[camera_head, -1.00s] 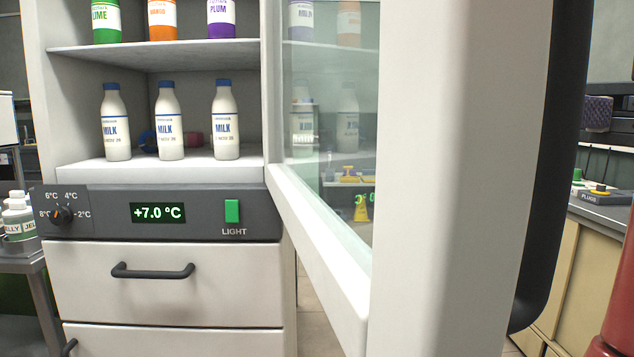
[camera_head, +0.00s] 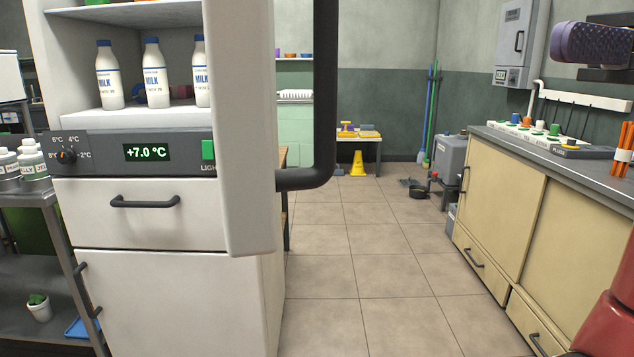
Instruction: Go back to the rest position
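My gripper (camera_head: 606,44) seems to be the part with a purple ridged pad and dark pieces at the upper right edge. It is cut off by the picture edge, so whether it is open or shut cannot be told. I see nothing held in it. A red part of my arm shows at the lower right. The gripper is well to the right of the white fridge (camera_head: 145,261) and apart from its door (camera_head: 245,130). The door stands open, nearly edge-on, with its black handle (camera_head: 325,90) on the right side.
Several milk bottles (camera_head: 155,75) stand on the fridge shelf above a +7.0 °C display (camera_head: 147,152). A yellow cone (camera_head: 356,163) stands far back. The tiled floor (camera_head: 365,275) between fridge and counter is clear.

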